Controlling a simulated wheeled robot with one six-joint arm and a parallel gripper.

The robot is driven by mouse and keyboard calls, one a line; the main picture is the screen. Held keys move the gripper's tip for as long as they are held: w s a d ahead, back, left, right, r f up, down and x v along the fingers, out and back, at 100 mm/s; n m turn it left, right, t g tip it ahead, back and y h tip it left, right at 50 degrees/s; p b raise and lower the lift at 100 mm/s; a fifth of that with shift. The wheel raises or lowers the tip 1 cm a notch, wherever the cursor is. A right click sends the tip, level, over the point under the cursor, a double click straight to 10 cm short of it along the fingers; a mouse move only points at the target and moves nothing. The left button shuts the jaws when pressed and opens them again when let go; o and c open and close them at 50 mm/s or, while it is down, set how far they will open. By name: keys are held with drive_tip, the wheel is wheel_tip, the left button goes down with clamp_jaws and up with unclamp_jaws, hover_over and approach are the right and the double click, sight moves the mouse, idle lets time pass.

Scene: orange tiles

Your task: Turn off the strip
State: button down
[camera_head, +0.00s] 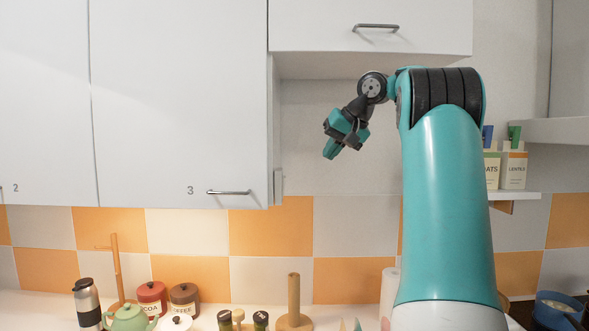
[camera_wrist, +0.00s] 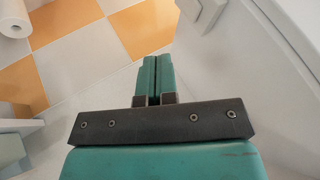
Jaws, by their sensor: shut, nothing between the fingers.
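My gripper (camera_head: 331,152) is raised in front of the wall, below the short upper cabinet and to the right of cabinet 3. Its two teal fingers (camera_wrist: 155,75) are together and empty in the wrist view. A small pale block, possibly the strip's switch (camera_head: 278,185), sits on the lower right side of cabinet 3. A similar pale block shows in the wrist view (camera_wrist: 203,12), beyond the fingertips and slightly right, apart from them. I cannot make out a light strip itself, nor whether it is lit.
Cabinet 3 (camera_head: 180,110) hangs left of my gripper, and a short cabinet (camera_head: 370,28) hangs above. A shelf with cartons (camera_head: 514,168) is at right. The counter below holds jars, a teapot (camera_head: 130,318) and a wooden roll holder (camera_head: 294,305). The wall ahead is clear.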

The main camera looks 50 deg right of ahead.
drive_tip(key=w+a+f+b, duration=0.3)
drive_tip(key=w+f, duration=0.4)
drive_tip(key=w, duration=0.2)
drive_tip(key=shift+w+f, duration=0.15)
drive_tip(key=shift+d, duration=0.1)
idle(0.4)
